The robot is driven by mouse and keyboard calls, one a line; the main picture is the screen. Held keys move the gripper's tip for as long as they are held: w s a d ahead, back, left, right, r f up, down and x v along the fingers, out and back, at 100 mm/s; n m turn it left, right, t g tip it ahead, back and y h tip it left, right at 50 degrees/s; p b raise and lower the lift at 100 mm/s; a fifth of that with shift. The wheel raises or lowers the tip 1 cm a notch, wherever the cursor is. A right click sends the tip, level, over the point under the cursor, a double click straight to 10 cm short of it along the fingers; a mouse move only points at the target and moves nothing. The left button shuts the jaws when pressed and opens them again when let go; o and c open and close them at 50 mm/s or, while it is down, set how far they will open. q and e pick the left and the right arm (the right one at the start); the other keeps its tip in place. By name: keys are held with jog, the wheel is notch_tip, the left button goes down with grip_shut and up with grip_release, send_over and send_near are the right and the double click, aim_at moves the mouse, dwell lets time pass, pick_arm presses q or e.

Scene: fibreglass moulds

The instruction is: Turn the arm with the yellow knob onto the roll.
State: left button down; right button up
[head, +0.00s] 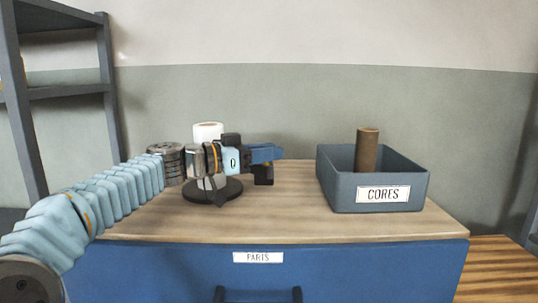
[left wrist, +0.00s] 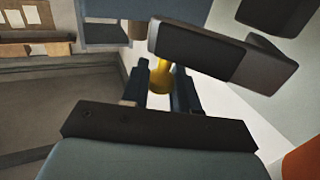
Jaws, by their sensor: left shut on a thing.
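The white roll (head: 208,131) stands upright on a round black base (head: 232,190) on the cabinet top, partly hidden behind my left wrist. My left gripper (head: 267,154) reaches across in front of the roll, with its blue fingers to the right of it. In the left wrist view the yellow knob (left wrist: 160,76) sits between the fingers, and the gripper is shut on it. A dark bar (left wrist: 215,55), seemingly the arm with the knob, lies beyond the fingers. In the head view a dark block (head: 263,175) shows just below the fingers; the knob is mostly hidden there. My right gripper is not in view.
A grey bin labelled CORES (head: 340,190) with a brown tube (head: 367,150) standing in it is at the right of the wooden top (head: 300,222). Grey shelving (head: 110,90) stands at the left. The top's front right is clear.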

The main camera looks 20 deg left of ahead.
pick_arm(q)
jog(key=c, duration=0.9)
grip_release()
jog(key=b+v, duration=0.3)
jog(key=v, duration=1.1)
